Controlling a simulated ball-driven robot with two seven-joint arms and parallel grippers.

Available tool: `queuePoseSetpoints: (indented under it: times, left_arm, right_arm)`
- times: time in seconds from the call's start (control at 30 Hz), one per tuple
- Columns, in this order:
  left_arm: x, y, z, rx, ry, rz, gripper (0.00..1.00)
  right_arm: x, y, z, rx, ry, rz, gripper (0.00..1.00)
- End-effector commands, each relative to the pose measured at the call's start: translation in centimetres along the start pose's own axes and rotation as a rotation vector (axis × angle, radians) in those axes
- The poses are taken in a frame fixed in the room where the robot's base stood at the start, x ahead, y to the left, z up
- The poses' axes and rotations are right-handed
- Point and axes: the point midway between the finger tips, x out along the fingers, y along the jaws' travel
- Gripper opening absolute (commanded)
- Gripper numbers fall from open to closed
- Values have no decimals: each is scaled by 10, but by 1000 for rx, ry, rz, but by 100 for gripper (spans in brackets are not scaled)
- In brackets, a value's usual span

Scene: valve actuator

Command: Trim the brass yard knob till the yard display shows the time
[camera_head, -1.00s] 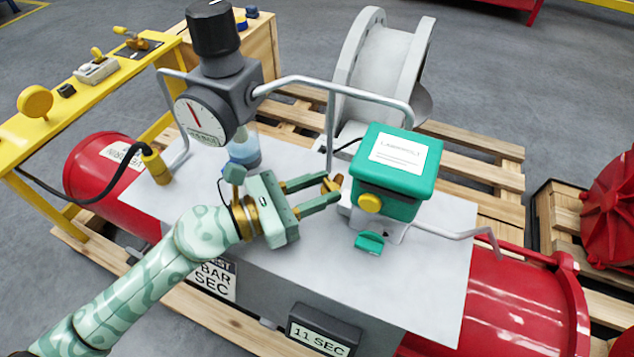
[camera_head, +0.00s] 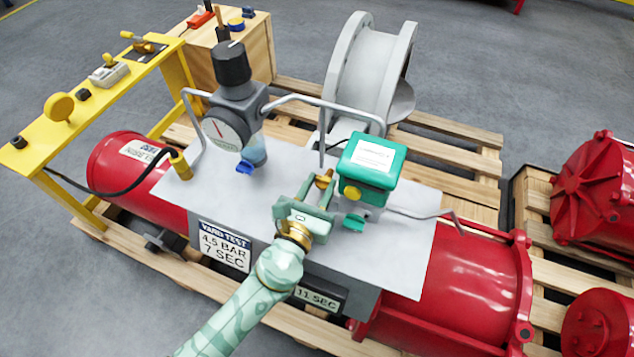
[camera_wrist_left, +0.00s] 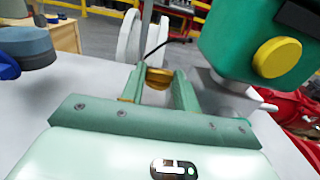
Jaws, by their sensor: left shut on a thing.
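The brass yard knob (camera_head: 323,181) is on the left side of the green actuator box (camera_head: 369,161), above the grey bench plate. My left gripper (camera_head: 318,187) reaches it from the front and is shut on it. In the left wrist view the brass knob (camera_wrist_left: 158,78) shows between the two green fingers. The yard display (camera_head: 318,299) on the front of the bench reads 11 SEC; my left arm passes close to its left edge. The yard test sign (camera_head: 224,247) reads 4.5 BAR 7 SEC. My right gripper is not in view.
A grey regulator with a gauge (camera_head: 225,131) stands at the left, with a bent pipe running over to the green box. A yellow knob (camera_head: 351,193) sits on the box's front. Red cylinders (camera_head: 460,290) flank the bench, and a yellow stand (camera_head: 90,110) is at the left.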

Motion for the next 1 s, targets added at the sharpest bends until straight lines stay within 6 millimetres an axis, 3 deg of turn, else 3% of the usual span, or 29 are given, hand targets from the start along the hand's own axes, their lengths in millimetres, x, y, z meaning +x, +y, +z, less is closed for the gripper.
queuePoseSetpoints:
  times: [0.77,0.8,0.83,1.0]
  left_arm:
    - [0,-2,0,-1,0,95,8]
    - [0,-2,0,-1,0,95,42]
    - [0,-2,0,-1,0,95,50]
    - [0,-4,0,-2,0,92,53]
  right_arm:
    - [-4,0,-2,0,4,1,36]
    - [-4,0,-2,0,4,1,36]
    - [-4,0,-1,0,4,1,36]
    - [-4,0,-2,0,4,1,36]
